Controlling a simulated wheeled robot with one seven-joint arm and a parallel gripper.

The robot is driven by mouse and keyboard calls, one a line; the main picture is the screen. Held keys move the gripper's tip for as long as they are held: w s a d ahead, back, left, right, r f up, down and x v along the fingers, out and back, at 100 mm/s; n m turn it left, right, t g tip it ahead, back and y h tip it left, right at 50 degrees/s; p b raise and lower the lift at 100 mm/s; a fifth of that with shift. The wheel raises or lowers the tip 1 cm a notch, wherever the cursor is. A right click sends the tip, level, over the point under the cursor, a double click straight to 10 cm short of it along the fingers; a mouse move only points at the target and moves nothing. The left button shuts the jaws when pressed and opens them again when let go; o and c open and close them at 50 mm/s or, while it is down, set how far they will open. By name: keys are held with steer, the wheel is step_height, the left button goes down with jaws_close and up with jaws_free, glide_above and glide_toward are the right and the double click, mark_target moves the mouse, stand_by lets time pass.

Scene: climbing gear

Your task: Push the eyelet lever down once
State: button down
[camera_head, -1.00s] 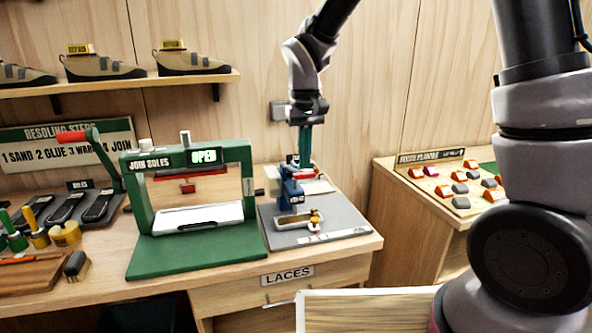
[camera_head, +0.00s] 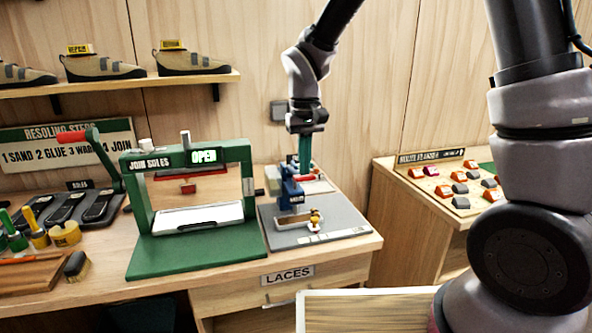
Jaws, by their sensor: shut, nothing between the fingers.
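The eyelet press (camera_head: 290,190) is a small blue device on the grey mat of the bench. Its lever shows a red end (camera_head: 304,179) on the right side of the press. My gripper (camera_head: 304,170) points straight down with teal fingers, shut and empty, right over the lever's red end. The tips look to be at or very near the lever; contact is too small to tell. A light piece with a small orange-brown part (camera_head: 314,217) sits at the press's base.
The green sole-joining press (camera_head: 140,215), with its "OPEN" display, stands just left of the eyelet press. A side bench (camera_head: 420,208) with coloured holds is on the right.

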step_height(320, 180, down, 7)
steer(key=shift+s, duration=0.2)
stand_by(1.0)
steer(key=shift+d, duration=0.1)
steer(key=shift+r, duration=6.55)
steer(key=shift+w+d+r, duration=0.1)
steer(key=shift+r, duration=0.05)
steer(key=s+d+r+m+t, duration=0.2)
steer(key=s+d+r, duration=0.2)
steer(key=d, duration=0.3)
steer(key=s+d+r+m+t+y, duration=0.1)
steer(key=s+d+r+m+t, duration=0.1)
steer(key=d, duration=0.6)
steer(key=s+d+r+m+t+y, duration=0.1)
steer(key=s+d+r+m+t, duration=0.2)
steer(key=s+d+r, duration=0.3)
steer(key=shift+d+r, duration=0.7)
steer(key=shift+r, duration=0.1)
